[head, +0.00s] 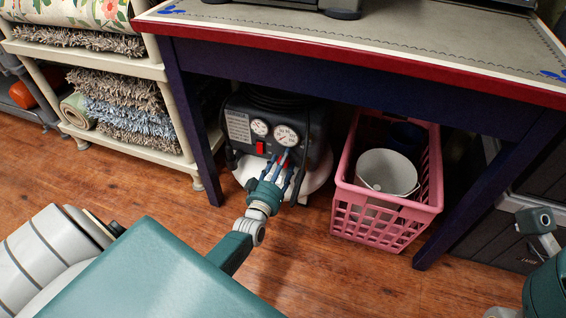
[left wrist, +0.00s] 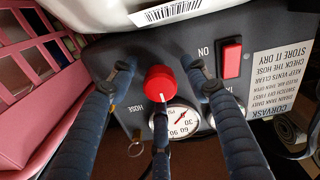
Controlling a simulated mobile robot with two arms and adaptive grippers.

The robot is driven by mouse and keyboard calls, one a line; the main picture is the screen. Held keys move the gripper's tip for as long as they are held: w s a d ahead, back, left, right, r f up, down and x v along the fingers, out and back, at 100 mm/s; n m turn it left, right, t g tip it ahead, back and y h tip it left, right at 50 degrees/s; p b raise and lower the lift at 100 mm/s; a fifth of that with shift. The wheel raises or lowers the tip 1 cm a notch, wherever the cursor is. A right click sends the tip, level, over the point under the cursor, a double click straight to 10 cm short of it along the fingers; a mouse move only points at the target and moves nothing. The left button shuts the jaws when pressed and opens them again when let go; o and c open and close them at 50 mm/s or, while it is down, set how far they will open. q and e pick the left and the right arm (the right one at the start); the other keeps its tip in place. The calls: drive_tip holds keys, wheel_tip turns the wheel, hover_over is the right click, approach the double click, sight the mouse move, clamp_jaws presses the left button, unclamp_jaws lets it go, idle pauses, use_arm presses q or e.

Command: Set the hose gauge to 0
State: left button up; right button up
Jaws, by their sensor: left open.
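The dark compressor (head: 318,125) stands under the workbench, with two white dials on its front panel. The larger right dial is the hose gauge (head: 286,135). In the left wrist view the panel appears upside down, and the hose gauge (left wrist: 184,119) sits below a red knob (left wrist: 160,78) with a white mark. A finger partly covers the gauge; I cannot read its needle surely. My left gripper (head: 281,162) is open at the panel, its three blue-grey fingers (left wrist: 158,88) spread around the knob. I cannot tell whether they touch it. My right gripper is not visible.
A red switch (left wrist: 231,61) and a white label (left wrist: 280,80) are beside the knob. A pink crate (head: 385,215) with a white bucket (head: 387,171) stands right of the compressor. The bench leg (head: 190,120) is close on the left, the bench top (head: 400,40) overhead.

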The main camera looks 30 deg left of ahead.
use_arm(q)
drive_tip(key=v, duration=1.2)
